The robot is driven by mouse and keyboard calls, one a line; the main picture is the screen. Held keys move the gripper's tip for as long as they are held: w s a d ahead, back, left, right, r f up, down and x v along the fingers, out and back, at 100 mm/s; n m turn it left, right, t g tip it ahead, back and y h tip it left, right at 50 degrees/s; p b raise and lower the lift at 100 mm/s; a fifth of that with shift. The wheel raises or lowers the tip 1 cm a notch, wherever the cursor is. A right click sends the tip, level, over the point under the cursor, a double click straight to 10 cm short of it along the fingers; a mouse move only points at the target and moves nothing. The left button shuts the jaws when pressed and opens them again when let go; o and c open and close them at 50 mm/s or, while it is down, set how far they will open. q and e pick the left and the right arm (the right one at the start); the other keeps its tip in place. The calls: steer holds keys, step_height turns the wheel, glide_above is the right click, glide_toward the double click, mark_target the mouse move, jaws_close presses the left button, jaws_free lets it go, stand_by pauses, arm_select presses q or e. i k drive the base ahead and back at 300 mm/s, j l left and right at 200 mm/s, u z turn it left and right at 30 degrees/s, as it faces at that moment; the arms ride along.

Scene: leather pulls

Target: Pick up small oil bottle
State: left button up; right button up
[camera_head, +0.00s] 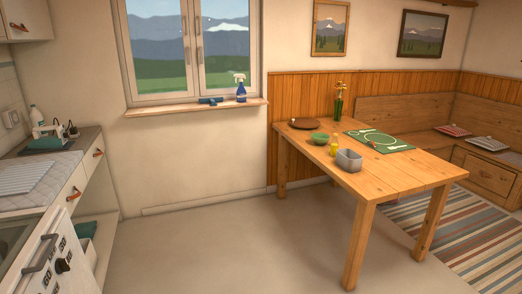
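A small yellow bottle (333,150), which looks like the small oil bottle, stands on the wooden table (400,178). It is between a green bowl (319,139) and a grey open container (349,160). It is too small in the picture to make out its cap or label. Neither of my grippers is in view.
The table also bears a brown round tray (305,124), a green placemat (380,141) and a green vase (338,106). A counter (40,178) and stove (60,262) stand at left. The floor (220,240) between them and the table is clear. A bench lines the right corner.

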mark_target(334, 145)
steer(key=i, duration=1.75)
steer(key=i+z, duration=0.2)
steer(key=i, duration=0.25)
steer(key=i+j+z, duration=0.15)
steer(key=i, duration=0.25)
steer(key=i+j+z, duration=0.2)
steer(key=i, duration=0.25)
steer(key=i+j+z, duration=0.15)
steer(key=i, duration=0.25)
